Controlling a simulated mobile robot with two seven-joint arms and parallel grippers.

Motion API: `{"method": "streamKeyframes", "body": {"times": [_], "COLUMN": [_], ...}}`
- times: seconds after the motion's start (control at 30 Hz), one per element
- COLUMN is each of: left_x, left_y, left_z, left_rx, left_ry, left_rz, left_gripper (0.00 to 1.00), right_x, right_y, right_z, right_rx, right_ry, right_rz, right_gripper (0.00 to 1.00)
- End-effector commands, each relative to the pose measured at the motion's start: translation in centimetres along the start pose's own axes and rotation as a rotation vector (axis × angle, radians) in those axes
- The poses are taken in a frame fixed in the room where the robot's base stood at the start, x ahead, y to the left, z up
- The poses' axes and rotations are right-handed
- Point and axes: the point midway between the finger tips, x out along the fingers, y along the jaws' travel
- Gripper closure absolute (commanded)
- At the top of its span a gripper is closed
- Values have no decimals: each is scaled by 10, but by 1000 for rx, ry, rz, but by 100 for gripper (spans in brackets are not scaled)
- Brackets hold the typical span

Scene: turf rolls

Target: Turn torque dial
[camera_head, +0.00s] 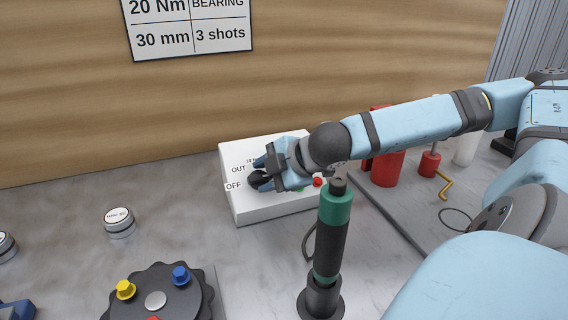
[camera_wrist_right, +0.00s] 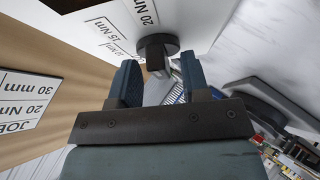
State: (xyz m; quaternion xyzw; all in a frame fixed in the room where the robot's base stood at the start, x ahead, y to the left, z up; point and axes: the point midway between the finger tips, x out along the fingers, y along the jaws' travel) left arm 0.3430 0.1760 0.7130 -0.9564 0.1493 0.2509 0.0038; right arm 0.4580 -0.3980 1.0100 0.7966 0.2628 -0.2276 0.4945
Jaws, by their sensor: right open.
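The torque dial (camera_head: 259,179) is a dark knob on the front of a white control box (camera_head: 240,208) marked OUT and OFF. In the right wrist view the dial (camera_wrist_right: 158,46) has a round dark base and a raised grip bar, with 10, 15 and 20 Nm labels beside it. My right gripper (camera_wrist_right: 160,68) is open, its two blue fingers on either side of the grip bar, with gaps visible. In the head view the right gripper (camera_head: 268,172) covers part of the dial and box. The dial's exact setting is hard to read. My left gripper is not in view.
A green-and-black upright tool (camera_head: 331,235) stands in front of the box. A job card (camera_head: 190,25) reads 20 Nm, bearing, 30 mm, 3 shots. A black knobbed disc (camera_head: 185,298) and a silver puck (camera_head: 119,221) lie left; a red cylinder (camera_head: 388,168) stands right.

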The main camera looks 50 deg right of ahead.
Motion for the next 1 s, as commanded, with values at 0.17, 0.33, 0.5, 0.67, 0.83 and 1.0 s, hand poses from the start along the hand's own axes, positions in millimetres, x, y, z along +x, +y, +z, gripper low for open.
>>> {"method": "streamKeyframes", "body": {"times": [0.17,0.33,0.5,0.67,0.83,1.0], "left_x": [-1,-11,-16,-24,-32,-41], "left_y": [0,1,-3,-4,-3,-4], "left_z": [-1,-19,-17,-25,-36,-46], "left_rx": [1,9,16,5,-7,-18], "left_ry": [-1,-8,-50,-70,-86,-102], "left_rz": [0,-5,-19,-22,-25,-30], "left_gripper": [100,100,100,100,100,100], "right_x": [-17,-47,-63,-70,-78,-91], "right_y": [2,7,7,9,8,6], "right_z": [0,-4,-2,-1,-2,-4], "right_rx": [-6,-4,4,5,4,-1], "right_ry": [-3,-5,-3,-6,-5,-2], "right_rz": [2,1,0,2,1,-2], "right_gripper": [57,57,57,57,57,57]}}
